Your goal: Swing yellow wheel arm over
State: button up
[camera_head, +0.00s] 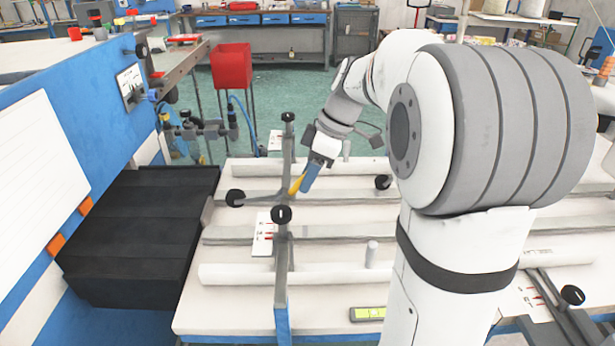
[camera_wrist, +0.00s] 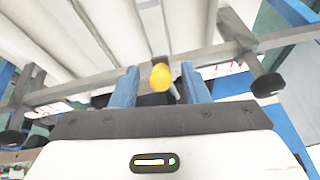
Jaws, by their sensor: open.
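The yellow piece of the wheel arm (camera_wrist: 160,77) shows as a rounded end between my two blue fingers in the wrist view. In the head view a slim yellow part (camera_head: 296,185) stands beside my fingers, close to the long grey bar. My gripper (camera_head: 307,187) points down and left over the white table. In the wrist view my gripper (camera_wrist: 158,88) is open, with one finger on each side of the yellow end. I cannot tell whether either finger touches it. The rest of the wheel arm is partly hidden.
A long grey bar (camera_head: 283,255) with black knobs (camera_head: 281,214) crosses the white table (camera_head: 225,318). White rollers (camera_head: 240,274) and grey rails lie across the table. A black ribbed block (camera_head: 140,235) is at left. A red bin (camera_head: 231,66) stands behind.

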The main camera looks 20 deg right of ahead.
jog(key=shift+a+f, duration=0.15)
jog(key=shift+f, duration=0.2)
jog(key=shift+c, duration=0.5)
grip_shut()
